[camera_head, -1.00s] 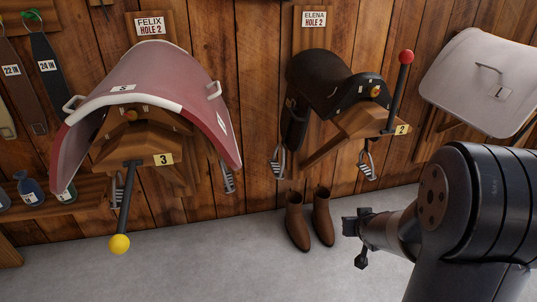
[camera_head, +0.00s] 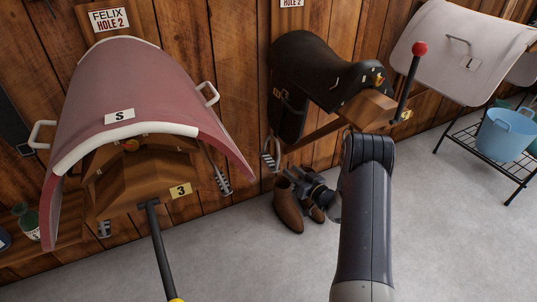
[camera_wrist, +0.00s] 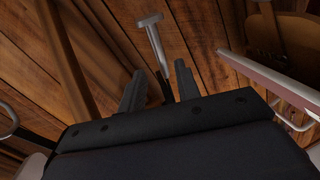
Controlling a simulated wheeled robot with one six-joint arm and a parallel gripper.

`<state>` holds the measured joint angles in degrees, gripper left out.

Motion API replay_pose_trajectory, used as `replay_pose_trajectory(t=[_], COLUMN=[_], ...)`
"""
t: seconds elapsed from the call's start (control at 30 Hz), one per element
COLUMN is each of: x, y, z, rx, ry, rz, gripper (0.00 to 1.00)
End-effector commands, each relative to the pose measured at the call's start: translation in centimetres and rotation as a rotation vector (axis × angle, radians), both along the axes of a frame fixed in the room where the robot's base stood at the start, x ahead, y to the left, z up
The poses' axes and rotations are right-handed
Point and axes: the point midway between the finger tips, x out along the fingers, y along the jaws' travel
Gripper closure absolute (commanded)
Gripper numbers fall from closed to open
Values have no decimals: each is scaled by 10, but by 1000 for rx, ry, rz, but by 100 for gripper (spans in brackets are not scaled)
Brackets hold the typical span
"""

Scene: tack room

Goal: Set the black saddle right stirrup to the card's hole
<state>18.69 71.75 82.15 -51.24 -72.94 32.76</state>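The black saddle (camera_head: 310,70) sits on a wooden rack against the wall. One stirrup (camera_head: 270,152) hangs at its left in the head view; my arm hides where the other hung. The card (camera_head: 291,3) above is cut off but reads HOLE 2. My gripper (camera_head: 318,192) is low, below the saddle and in front of the boots. In the wrist view my gripper (camera_wrist: 160,88) has its fingers apart. A pale metal T-shaped piece (camera_wrist: 151,35) stands beyond and between them, perhaps a stirrup edge-on; I cannot tell which.
A red saddle (camera_head: 140,85) on rack 3 stands at left, with a dark lever (camera_head: 160,250) in front. A red-knobbed lever (camera_head: 410,80) rises beside the black saddle. Brown boots (camera_head: 288,205) stand on the floor. A blue bucket (camera_head: 505,135) sits on a rack at right. The front floor is clear.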

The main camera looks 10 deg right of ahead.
Motion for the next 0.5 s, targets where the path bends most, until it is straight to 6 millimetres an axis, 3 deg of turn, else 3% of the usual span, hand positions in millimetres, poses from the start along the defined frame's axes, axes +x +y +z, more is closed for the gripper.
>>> replay_pose_trajectory(t=[0.5], x=[74], y=[43], z=[-2], rx=[-2], ry=[-3], rz=[3], gripper=[68])
